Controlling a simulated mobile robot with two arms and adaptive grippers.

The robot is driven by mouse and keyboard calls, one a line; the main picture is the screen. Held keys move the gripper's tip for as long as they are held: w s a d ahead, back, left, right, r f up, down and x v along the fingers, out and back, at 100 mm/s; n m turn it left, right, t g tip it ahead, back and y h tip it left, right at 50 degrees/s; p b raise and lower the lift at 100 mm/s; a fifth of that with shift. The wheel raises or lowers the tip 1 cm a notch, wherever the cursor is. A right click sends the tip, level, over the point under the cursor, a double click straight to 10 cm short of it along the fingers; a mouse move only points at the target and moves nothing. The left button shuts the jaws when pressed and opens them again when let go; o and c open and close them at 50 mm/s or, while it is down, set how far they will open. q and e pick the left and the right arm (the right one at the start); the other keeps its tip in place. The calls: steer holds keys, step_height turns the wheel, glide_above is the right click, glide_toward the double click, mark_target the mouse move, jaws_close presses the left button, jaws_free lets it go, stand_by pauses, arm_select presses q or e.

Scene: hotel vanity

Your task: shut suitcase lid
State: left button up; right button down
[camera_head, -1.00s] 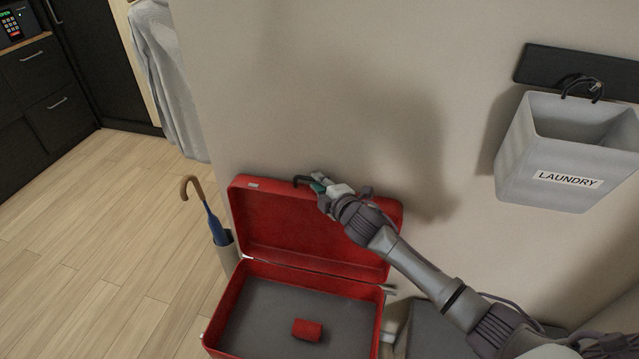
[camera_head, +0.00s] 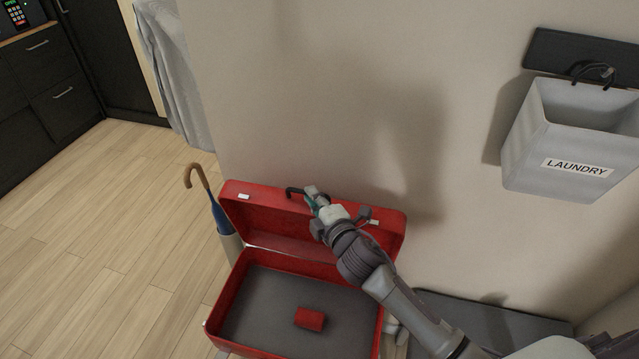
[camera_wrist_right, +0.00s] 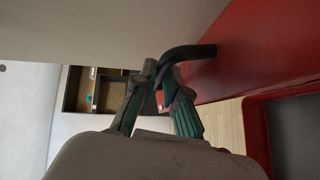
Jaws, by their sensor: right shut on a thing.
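The red suitcase stands open by the wall, its grey-lined base (camera_head: 262,305) facing up and its lid (camera_head: 262,215) raised and tilted forward over the back of the base. My right gripper (camera_head: 309,197) is at the lid's top edge, shut on the dark lid handle (camera_head: 294,190). In the right wrist view the fingers (camera_wrist_right: 160,88) close around the black handle (camera_wrist_right: 190,52), with the red lid (camera_wrist_right: 255,50) to the right. A small red item (camera_head: 309,319) lies inside the base. My left gripper is not in view.
A blue umbrella with a wooden handle (camera_head: 194,170) stands in a holder (camera_head: 231,246) close left of the suitcase. A grey laundry bag (camera_head: 560,140) hangs on the wall at right. A dark grey flat surface (camera_head: 490,320) lies right of the suitcase. Open wood floor is at left.

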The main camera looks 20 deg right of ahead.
steer(key=shift+s+a+f, duration=0.1)
steer(key=shift+f, duration=0.05)
steer(key=c, duration=1.2)
jaws_free()
steer(key=shift+w+a, duration=0.15)
steer(key=shift+w, duration=0.1)
steer(key=shift+s, duration=0.35)
steer(key=s+d+r, duration=0.1)
steer(key=s+d, duration=0.1)
steer(key=s, duration=0.9)
steer(key=shift+r, duration=0.3)
steer(key=shift+s, duration=0.1)
